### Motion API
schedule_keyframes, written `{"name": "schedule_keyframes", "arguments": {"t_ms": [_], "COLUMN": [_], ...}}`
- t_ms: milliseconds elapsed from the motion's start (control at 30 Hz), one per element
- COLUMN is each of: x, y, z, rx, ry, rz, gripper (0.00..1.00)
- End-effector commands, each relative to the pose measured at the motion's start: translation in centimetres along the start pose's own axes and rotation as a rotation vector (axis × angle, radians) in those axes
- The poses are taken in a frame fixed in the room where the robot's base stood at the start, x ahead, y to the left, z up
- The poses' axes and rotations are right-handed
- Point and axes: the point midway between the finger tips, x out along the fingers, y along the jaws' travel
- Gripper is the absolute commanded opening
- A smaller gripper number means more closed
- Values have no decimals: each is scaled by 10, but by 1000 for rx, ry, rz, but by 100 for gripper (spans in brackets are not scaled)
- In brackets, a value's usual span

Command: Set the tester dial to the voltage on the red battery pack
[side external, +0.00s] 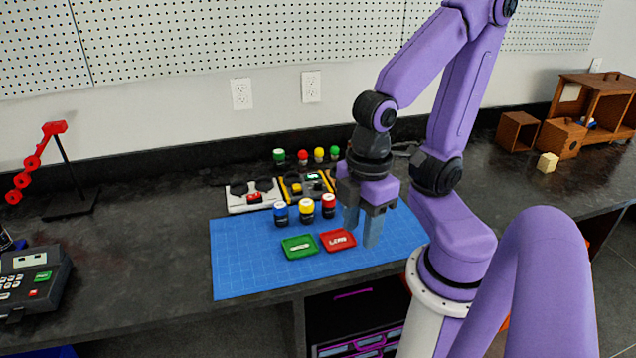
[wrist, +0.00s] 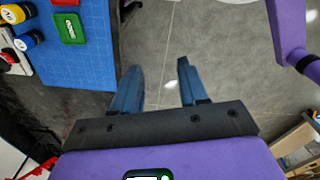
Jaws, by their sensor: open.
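A yellow and black tester (side external: 306,186) with a small lit display sits at the back of the blue mat; I cannot make out its dial setting. A red cylinder with a pale top (side external: 328,206), which looks like the red battery pack, stands upright on the mat in front of it; its voltage marking is not legible. My gripper (side external: 362,228) points down, open and empty, to the right of the red cylinder and apart from it. In the wrist view my open fingers (wrist: 157,72) have the mat's edge and grey floor behind them.
A blue cylinder (side external: 281,214) and a yellow cylinder (side external: 306,211) stand left of the red one. A green tray (side external: 299,247) and a red tray (side external: 338,240) lie in front. A white device (side external: 253,195) is left of the tester. Several small capped bottles (side external: 303,157) stand behind.

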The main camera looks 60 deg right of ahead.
Motion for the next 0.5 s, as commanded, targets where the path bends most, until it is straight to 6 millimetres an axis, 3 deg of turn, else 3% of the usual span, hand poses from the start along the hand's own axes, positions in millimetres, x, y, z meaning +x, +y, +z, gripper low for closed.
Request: {"name": "schedule_keyframes", "arguments": {"t_ms": [167,267,500], "x": [-1,-4,-8], "y": [8,25,101], "z": [-7,-19,-49], "rx": [8,18,41], "ry": [-1,-4,-11], "rz": [1,3,9], "gripper": [55,55,55]}}
